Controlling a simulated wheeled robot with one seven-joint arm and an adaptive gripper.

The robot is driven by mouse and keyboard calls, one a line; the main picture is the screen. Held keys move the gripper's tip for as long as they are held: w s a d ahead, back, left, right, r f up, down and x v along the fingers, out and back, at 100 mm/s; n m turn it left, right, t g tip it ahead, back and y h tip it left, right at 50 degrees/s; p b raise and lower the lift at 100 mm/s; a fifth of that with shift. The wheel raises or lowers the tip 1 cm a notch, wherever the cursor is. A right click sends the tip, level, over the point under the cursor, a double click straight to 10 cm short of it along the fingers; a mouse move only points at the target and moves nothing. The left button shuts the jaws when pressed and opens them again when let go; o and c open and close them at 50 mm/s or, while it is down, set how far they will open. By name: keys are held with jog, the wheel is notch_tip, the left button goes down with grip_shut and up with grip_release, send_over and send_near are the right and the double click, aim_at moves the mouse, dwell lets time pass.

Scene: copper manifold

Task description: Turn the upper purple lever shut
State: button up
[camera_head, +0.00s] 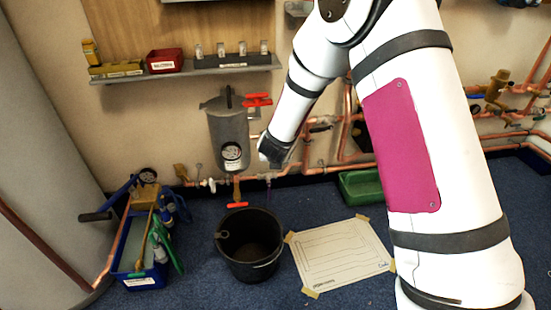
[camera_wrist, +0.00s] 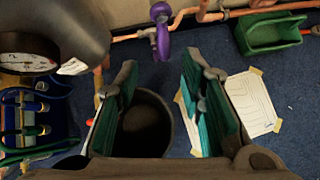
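In the wrist view a purple lever (camera_wrist: 162,40) hangs below a copper pipe at the top centre. A rounded purple part (camera_wrist: 159,12) shows just above it; I cannot tell whether this is a second lever. In the head view only a thin purple sliver (camera_head: 268,188) shows below my wrist. My gripper (camera_wrist: 160,65) is open and empty, its two green-padded fingers wide apart. The purple parts lie beyond the fingertips, roughly in line with the gap, with no contact visible. In the head view my arm hides much of the pipework behind it.
A grey metal tank (camera_head: 229,130) with a gauge and red handle stands left of my wrist. A black bucket (camera_head: 224,255) is on the floor below. A taped paper sheet (camera_head: 340,255), a green tray (camera_head: 361,187) and a blue tool crate (camera_head: 141,278) lie around. Copper pipes run along the wall.

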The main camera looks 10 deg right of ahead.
jog(key=shift+v, duration=0.95)
